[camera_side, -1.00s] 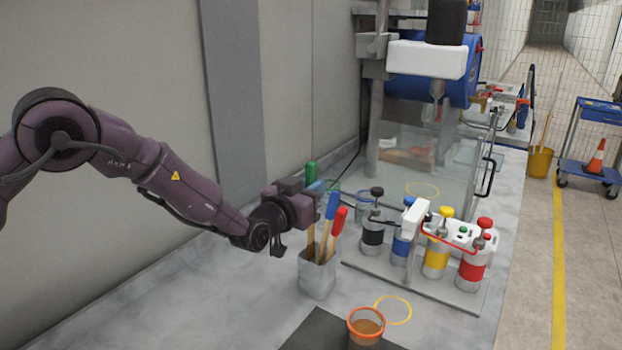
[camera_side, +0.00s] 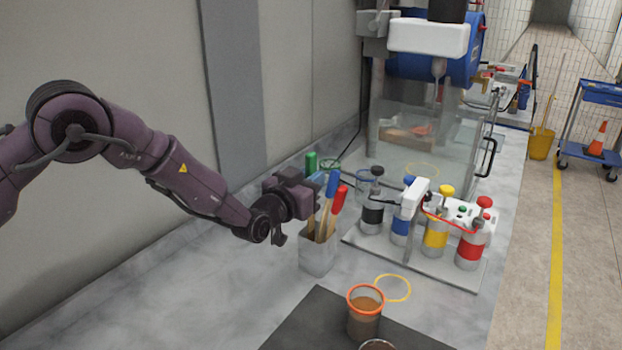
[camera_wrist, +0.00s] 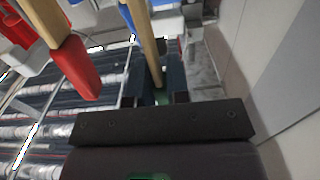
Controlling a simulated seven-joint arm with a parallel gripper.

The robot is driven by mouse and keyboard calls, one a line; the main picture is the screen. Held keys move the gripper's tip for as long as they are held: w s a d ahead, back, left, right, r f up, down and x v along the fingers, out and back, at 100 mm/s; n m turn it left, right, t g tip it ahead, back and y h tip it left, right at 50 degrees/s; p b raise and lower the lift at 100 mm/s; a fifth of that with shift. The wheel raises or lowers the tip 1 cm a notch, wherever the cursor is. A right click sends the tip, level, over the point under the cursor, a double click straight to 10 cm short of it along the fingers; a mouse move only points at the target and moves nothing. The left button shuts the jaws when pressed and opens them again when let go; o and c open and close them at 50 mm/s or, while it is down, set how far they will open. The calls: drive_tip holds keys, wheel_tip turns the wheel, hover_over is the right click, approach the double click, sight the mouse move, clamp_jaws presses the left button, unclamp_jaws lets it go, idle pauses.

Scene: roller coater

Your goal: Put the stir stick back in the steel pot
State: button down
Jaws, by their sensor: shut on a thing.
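The steel pot (camera_side: 319,258) stands on the bench, left of centre in the side view. A blue-handled stick (camera_side: 332,184) and a red-handled stick (camera_side: 339,201) stand in it; the red handle (camera_wrist: 78,68) also shows in the wrist view. My gripper (camera_side: 317,184) is just above the pot, shut on the green-handled stir stick (camera_side: 311,160). The stick's wooden shaft (camera_wrist: 151,45) runs between my fingers in the wrist view. In the side view the shaft points down, and its lower part appears to be inside the pot mouth. Its lower tip is hidden.
A base with black, blue, yellow and red cylinders (camera_side: 436,234) stands right of the pot. An orange-rimmed cup (camera_side: 364,322) with brown contents is in front on a dark mat (camera_side: 310,320). A clear guard (camera_side: 430,150) rises behind. Bench left of the pot is clear.

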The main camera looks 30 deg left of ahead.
drive_tip(key=shift+f, duration=1.6)
drive_tip(key=c, duration=1)
unclamp_jaws()
